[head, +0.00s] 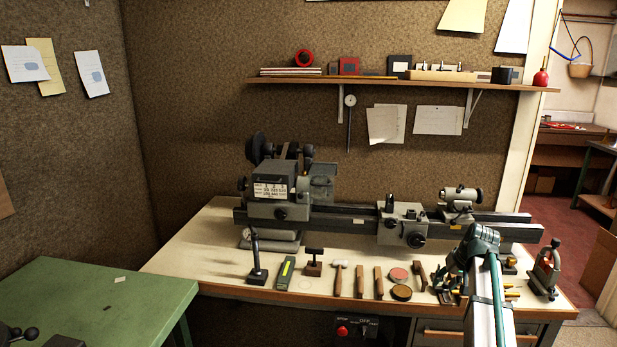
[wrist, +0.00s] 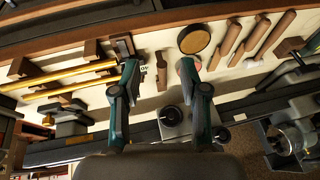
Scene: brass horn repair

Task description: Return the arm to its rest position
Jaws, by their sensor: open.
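My gripper shows in the wrist view (wrist: 159,68) with its two teal fingers spread wide and nothing held between them. Below the gap lies the pale bench top with a small wooden piece (wrist: 161,72). The right fingertip partly covers a pinkish disc. In the head view my arm rises from the bottom edge at the right and bends over the bench's right part. The gripper's fingers are hard to make out there among the small items.
The bench (head: 215,255) carries a lathe (head: 345,215) along its back. Wooden-handled tools, a round tan disc (head: 401,292), a mallet (head: 338,278) and a dark stand (head: 257,262) line the front. Brass rods (wrist: 75,72) lie near the gripper. A green table (head: 110,300) stands at left.

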